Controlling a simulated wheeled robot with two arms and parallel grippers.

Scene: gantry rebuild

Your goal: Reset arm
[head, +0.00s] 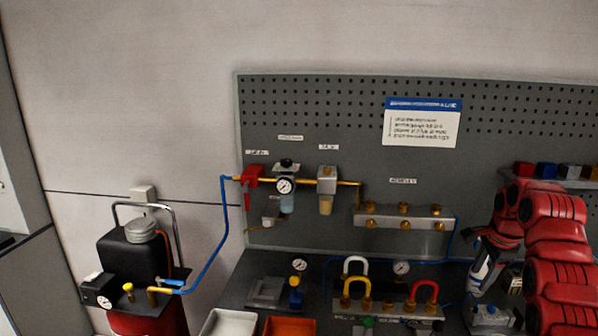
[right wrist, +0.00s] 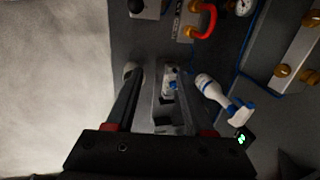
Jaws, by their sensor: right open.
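My red right arm (head: 556,235) reaches in from the right edge in the head view, in front of the right end of the bench. In the right wrist view my right gripper (right wrist: 155,76) has its two long dark fingers apart, with nothing held between them. A white and blue spray bottle (right wrist: 209,88) lies to the right of the fingers in that view, apart from them as far as I can tell. My left gripper is not in view.
A grey pegboard (head: 330,100) carries a filter-regulator line and a brass-fitted manifold (head: 403,217). The bench holds a block with red, yellow and white couplings (head: 425,290). An orange tray (head: 290,326) is at the front. A black and red compressor (head: 140,260) stands left.

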